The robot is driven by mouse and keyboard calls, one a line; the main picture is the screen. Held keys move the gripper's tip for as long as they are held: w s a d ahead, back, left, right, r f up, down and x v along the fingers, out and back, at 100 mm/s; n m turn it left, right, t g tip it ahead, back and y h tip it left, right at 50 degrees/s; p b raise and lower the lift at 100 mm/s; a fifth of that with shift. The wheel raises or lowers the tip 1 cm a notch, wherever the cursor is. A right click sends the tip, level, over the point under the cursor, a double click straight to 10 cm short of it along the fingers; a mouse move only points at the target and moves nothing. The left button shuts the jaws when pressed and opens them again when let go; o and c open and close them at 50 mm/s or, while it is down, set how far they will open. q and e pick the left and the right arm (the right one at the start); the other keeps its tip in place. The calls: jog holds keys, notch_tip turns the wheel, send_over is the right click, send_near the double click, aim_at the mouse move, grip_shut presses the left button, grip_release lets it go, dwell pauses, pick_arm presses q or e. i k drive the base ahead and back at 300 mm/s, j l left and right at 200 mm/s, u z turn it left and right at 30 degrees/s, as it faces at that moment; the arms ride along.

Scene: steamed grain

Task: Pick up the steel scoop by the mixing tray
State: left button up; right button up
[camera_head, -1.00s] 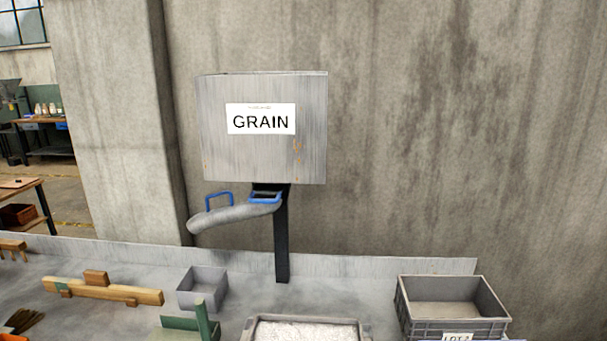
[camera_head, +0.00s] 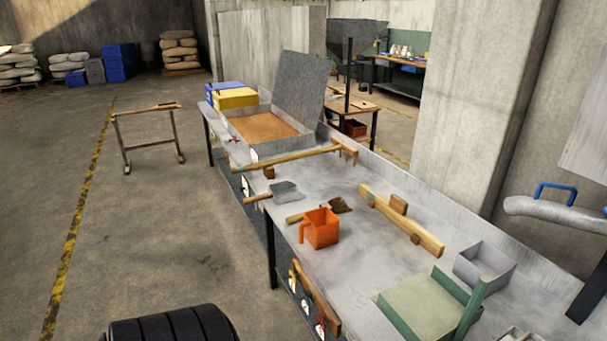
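A grey metal scoop (camera_head: 288,191) with a short wooden handle lies flat near the front edge of the long workbench, its handle pointing left toward the edge. Beyond it, a shallow grey-walled tray (camera_head: 242,131) with a brown floor sits toward the far end of the bench; it appears to be the mixing tray. A long wooden-handled rake (camera_head: 300,159) lies between scoop and tray. Neither of my grippers is in view, and nothing touches the scoop.
An orange jug (camera_head: 320,228) and a brush (camera_head: 338,205) lie near the scoop. A wooden beam (camera_head: 402,221), a green tray (camera_head: 420,305) and a grey bin (camera_head: 485,264) stand nearer on the bench (camera_head: 350,265). The floor (camera_head: 150,240) left of the bench is largely open.

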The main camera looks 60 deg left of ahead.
aim_at(286, 192)
jog(key=u, duration=2.15)
